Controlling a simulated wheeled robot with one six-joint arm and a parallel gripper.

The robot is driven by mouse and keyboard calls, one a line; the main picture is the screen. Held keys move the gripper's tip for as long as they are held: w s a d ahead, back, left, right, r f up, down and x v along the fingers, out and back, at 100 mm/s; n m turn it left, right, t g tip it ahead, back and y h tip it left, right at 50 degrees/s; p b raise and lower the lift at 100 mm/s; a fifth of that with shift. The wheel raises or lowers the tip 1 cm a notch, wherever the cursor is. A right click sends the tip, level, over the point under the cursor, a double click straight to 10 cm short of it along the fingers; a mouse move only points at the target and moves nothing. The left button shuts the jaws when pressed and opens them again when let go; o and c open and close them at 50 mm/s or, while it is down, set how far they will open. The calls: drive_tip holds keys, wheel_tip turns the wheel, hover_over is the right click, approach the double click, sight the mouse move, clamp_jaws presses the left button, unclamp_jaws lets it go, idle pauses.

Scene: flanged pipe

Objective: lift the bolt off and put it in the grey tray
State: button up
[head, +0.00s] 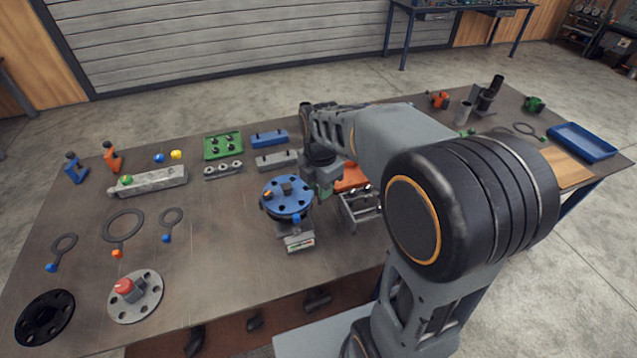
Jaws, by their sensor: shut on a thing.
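A blue round flange (284,207) with dark holes stands on a grey stand left of my arm. An orange bolt (266,196) sits at its left rim and a blue bolt (296,217) at its front rim. My gripper (322,188) points down at the flange's right edge, shut on a small greenish bolt (324,192). The bolt is mostly hidden, and I cannot tell whether it is clear of the flange. I cannot make out a grey tray; my arm hides part of the table.
An orange-topped rack (352,178) stands just right of my gripper. Behind are a green block (223,145) and a blue block (269,138). Ring spanners lie left. A red-topped flange (135,297) is front left. A blue tray (582,142) is far right.

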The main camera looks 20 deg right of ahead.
drive_tip(key=shift+d, duration=0.15)
drive_tip(key=shift+r, duration=0.2)
drive_tip(key=shift+r+p, duration=1.5)
drive_tip(key=shift+r, duration=0.85)
